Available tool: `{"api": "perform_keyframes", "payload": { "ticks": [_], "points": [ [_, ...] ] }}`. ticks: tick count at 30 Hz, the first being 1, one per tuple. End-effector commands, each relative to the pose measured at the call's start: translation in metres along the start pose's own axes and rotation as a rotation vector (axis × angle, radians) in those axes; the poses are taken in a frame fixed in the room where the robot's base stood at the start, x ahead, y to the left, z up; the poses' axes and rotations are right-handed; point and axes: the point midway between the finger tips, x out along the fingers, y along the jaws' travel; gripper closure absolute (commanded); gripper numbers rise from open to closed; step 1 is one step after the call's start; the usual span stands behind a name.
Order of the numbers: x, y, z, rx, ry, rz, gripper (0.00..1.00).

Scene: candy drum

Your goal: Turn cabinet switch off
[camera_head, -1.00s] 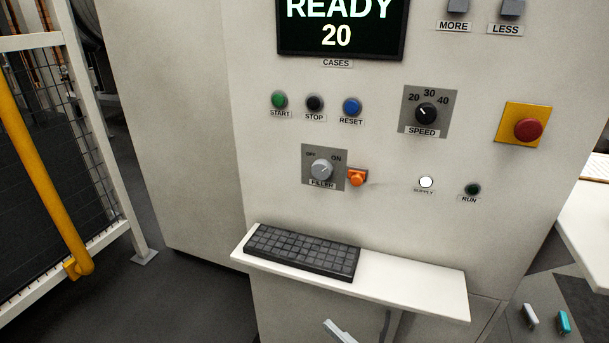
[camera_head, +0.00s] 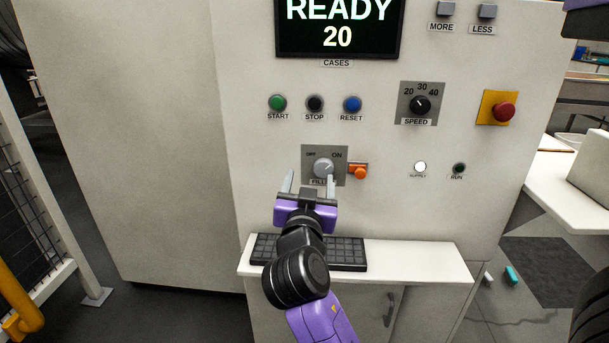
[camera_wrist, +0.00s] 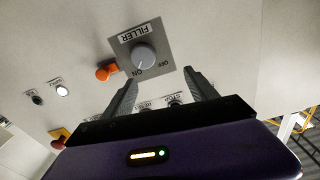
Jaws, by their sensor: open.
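The FILLER switch (camera_head: 323,167) is a round grey knob on a grey plate marked OFF at left and ON at right, on the white cabinet front (camera_head: 250,130). Its pointer appears turned toward ON. It also shows in the wrist view (camera_wrist: 144,56), upside down. My gripper (camera_head: 309,178) is in front of the plate, with its two fingers apart and nothing between them. In the wrist view the fingers of my gripper (camera_wrist: 160,77) point toward the knob from below. I cannot tell how far the tips are from the panel; no grip on the knob shows.
An orange fitting (camera_head: 358,171) sits just right of the plate. START, STOP and RESET buttons (camera_head: 352,104) are above, with the SPEED dial (camera_head: 420,105) and red emergency button (camera_head: 503,112) at right. A keyboard (camera_head: 345,253) lies on the white shelf (camera_head: 425,262) below.

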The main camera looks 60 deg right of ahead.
Motion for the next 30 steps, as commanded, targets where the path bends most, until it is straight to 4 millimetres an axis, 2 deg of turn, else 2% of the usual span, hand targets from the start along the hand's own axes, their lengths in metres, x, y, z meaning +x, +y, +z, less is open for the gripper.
{"api": "perform_keyframes", "payload": {
  "ticks": [3, 5, 10, 21, 30],
  "points": [
    [-0.001, 0.018, 0.01, 0.04, -0.033, 0.076, 0.33],
    [-0.001, 0.022, 0.013, 0.063, -0.044, 0.093, 0.33],
    [0.012, 0.024, 0.013, 0.08, -0.045, 0.095, 0.33],
    [0.065, 0.028, 0.016, 0.079, -0.047, 0.092, 0.33],
    [0.076, 0.029, 0.018, 0.079, -0.046, 0.091, 0.33]
  ]
}}
